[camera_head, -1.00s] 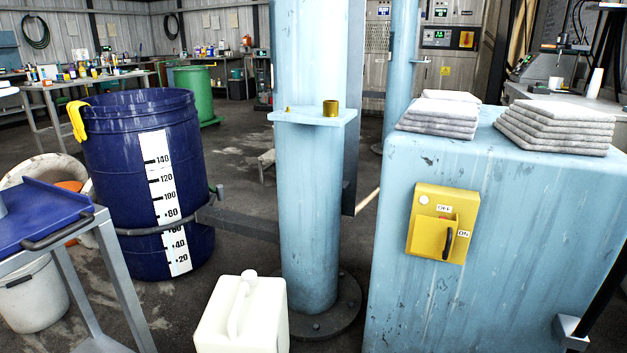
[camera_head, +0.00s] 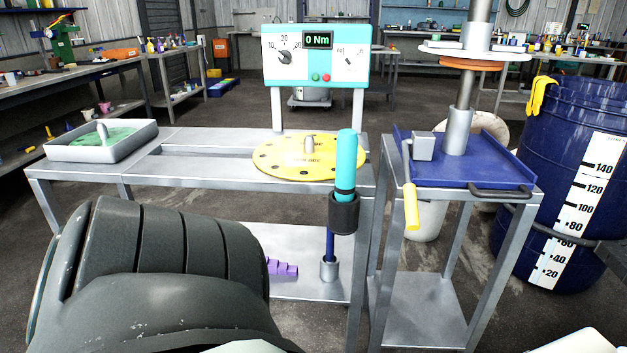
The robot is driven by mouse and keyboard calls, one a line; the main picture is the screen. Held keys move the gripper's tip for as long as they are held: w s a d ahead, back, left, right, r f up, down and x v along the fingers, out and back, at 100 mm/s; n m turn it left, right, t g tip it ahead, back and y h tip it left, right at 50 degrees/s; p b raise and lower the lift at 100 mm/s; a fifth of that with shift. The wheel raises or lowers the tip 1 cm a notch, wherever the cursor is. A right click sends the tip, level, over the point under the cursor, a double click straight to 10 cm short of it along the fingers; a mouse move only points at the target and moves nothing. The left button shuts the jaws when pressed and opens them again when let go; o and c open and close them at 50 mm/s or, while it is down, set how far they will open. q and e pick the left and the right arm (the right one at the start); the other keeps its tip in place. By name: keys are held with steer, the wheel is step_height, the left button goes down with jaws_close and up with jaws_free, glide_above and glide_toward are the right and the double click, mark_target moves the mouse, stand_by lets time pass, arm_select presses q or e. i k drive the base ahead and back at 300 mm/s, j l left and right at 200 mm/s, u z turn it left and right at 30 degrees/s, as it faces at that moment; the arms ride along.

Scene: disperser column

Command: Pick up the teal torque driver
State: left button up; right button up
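The teal torque driver (camera_head: 346,165) stands upright at the right front corner of the grey metal table (camera_head: 215,160). It has a teal handle on top, a black collar around its middle, a thin blue shaft below and a grey socket end at the bottom. The collar hangs in front of the table edge; I cannot tell what holds it up. Neither of my grippers shows in the head view, and nothing visible touches the driver.
A large dark ribbed shape (camera_head: 165,265) covers the lower left foreground. On the table are a yellow disc (camera_head: 290,160) and a grey tray (camera_head: 60,147). A teal torque display (camera_head: 315,57) stands behind. A blue-topped cart (camera_head: 480,165) with a yellow-handled crank (camera_head: 411,205) stands close on the right.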

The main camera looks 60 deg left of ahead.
mark_target(347, 146)
steer(key=u, duration=1.8)
